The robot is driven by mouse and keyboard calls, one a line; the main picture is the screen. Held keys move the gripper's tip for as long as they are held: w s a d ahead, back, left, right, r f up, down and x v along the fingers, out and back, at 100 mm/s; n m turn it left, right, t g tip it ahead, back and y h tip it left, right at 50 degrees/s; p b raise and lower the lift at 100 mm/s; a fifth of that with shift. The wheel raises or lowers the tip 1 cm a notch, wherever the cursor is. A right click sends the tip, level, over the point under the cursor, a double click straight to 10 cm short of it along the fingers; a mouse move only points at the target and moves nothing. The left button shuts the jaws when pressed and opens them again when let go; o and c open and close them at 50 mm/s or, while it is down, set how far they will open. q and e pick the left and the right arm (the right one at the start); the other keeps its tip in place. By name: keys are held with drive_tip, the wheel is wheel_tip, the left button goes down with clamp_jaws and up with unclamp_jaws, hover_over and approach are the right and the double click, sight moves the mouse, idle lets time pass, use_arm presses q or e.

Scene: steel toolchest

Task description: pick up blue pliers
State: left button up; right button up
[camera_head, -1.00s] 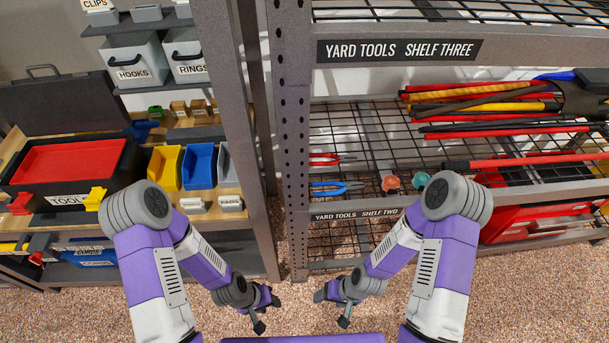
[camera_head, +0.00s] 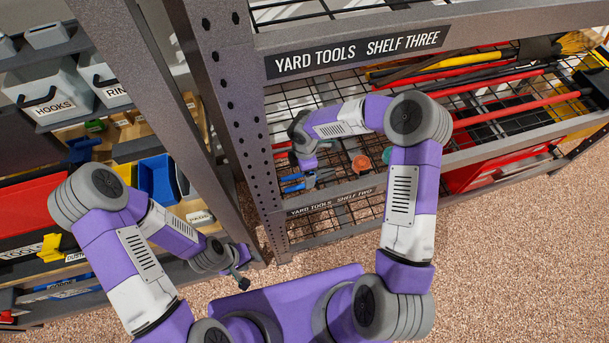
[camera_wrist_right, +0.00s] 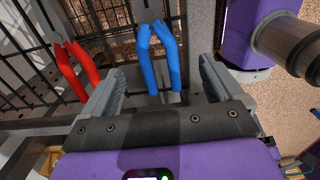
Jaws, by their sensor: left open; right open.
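The blue pliers (camera_wrist_right: 152,55) lie on the wire shelf marked Yard Tools Shelf Two. In the right wrist view their two blue handles reach toward my right gripper (camera_wrist_right: 158,88), between its parted fingers. The gripper is open, and I cannot tell how far above the handles it is. In the head view the blue pliers (camera_head: 292,186) are partly hidden by my right gripper (camera_head: 308,172). Red-handled pliers (camera_wrist_right: 75,68) lie to their left in the wrist view, outside the fingers. My left gripper (camera_head: 240,279) is open and empty, low in front of the left shelving.
A steel upright (camera_head: 235,120) stands just left of the pliers, and the shelf's front lip (camera_head: 335,196) runs below them. An orange round item (camera_head: 361,164) and a teal one (camera_head: 387,155) sit to the right. Long-handled tools (camera_head: 480,85) lie farther back.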

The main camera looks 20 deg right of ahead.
sight(323, 174)
drive_tip(key=f, duration=0.3)
drive_tip(key=f+b, duration=0.1)
drive_tip(key=f, duration=0.1)
drive_tip(key=shift+w+d, duration=0.2)
drive_tip(key=shift+d, duration=0.05)
drive_tip(key=c, duration=1.3)
